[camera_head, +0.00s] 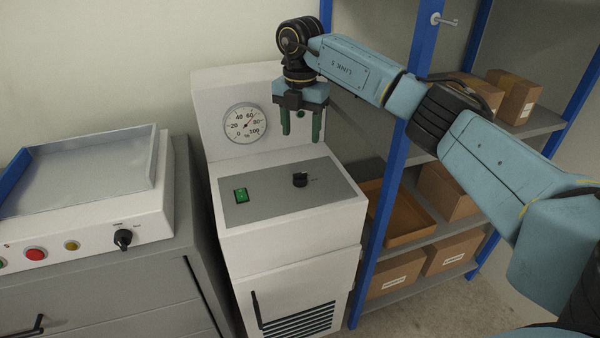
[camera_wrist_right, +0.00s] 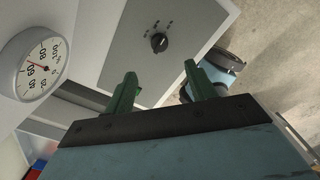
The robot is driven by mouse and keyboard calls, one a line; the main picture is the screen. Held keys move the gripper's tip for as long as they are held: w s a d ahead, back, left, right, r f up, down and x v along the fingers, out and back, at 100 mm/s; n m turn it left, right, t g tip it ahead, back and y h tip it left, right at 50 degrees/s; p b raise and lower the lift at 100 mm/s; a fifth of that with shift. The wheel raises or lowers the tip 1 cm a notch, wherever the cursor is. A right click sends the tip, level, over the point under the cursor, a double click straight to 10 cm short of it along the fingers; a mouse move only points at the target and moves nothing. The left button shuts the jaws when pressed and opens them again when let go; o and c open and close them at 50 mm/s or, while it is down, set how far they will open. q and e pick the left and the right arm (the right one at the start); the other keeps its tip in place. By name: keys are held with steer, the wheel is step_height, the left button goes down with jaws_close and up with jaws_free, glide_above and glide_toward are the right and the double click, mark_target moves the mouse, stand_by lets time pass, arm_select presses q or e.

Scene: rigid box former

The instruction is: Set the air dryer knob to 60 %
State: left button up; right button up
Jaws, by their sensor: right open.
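The air dryer (camera_head: 285,225) is a white cabinet with a grey sloping panel. Its black knob (camera_head: 300,179) sits right of a green switch (camera_head: 241,195); the knob also shows in the right wrist view (camera_wrist_right: 158,42). My left gripper is not in view.
A blue-framed shelf (camera_head: 392,200) with cardboard boxes (camera_head: 447,190) stands right of the dryer, beneath my right arm. At left, a grey cabinet carries a white machine (camera_head: 90,190) with its own black knob (camera_head: 123,239) and a red button (camera_head: 35,254).

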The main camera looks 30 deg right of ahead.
mark_target(300, 173)
step_height(300, 173, down, 11)
steer(key=b, duration=0.2)
steer(key=shift+a+f+b, duration=0.1)
steer(key=shift+f+b, duration=0.1)
steer(key=shift+b, duration=0.1)
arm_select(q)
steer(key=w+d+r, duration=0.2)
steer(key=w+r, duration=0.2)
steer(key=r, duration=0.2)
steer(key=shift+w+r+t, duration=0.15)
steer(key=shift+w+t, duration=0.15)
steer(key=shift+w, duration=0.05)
arm_select(e)
steer(key=shift+f, duration=0.65)
steer(key=shift+c, duration=0.4)
steer(key=c, duration=0.9)
